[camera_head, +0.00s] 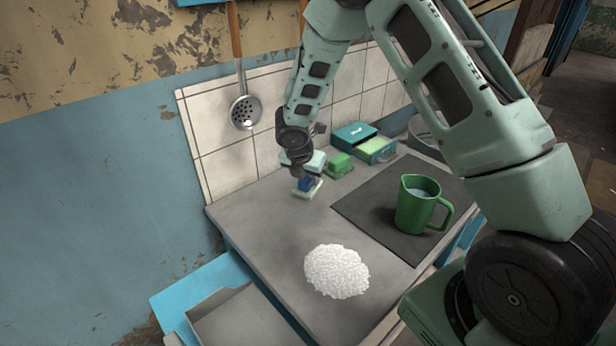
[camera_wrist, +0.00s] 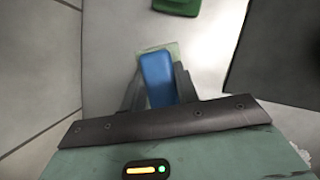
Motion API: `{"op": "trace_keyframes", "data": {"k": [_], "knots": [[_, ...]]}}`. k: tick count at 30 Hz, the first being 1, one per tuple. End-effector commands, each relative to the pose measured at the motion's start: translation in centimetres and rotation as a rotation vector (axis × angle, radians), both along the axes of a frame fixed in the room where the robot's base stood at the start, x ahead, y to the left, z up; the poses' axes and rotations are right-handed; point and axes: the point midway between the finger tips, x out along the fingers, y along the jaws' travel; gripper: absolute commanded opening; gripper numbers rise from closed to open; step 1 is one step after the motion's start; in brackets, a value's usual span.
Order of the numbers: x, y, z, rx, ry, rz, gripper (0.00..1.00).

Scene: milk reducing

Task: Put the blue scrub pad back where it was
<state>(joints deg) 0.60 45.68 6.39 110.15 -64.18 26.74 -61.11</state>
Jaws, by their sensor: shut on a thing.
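The blue scrub pad (camera_wrist: 158,78) is between the two fingers of my gripper (camera_wrist: 160,88) in the wrist view. My gripper is shut on it. In the head view, the blue pad (camera_head: 306,184) shows below my gripper (camera_head: 303,176), near the back left of the counter. A pale green, flat piece (camera_head: 310,190) shows directly under the blue pad. I cannot tell whether this piece is part of the pad or a separate thing, or whether it touches the counter.
A green block (camera_head: 339,164) and an open teal box (camera_head: 374,147) stand right of my gripper. A green jug (camera_head: 414,205) with pale liquid stands on the dark mat (camera_head: 372,213). A white grainy heap (camera_head: 336,271) lies in front. A slotted spoon (camera_head: 245,110) hangs on the tiled wall.

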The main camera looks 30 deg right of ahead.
Motion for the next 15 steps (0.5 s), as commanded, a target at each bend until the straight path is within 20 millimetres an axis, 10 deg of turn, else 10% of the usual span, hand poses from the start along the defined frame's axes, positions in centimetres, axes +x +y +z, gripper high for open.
{"op": "trace_keyframes", "data": {"k": [8,9,11,15], "knots": [[0.00,0.00,-0.30,0.000,0.000,0.000,0.09],[0.00,-0.02,-0.25,0.000,0.000,0.000,0.36],[0.00,-0.02,-0.21,0.000,0.000,0.000,0.52],[-0.02,-0.02,-0.22,-0.001,0.001,0.000,0.52]]}}
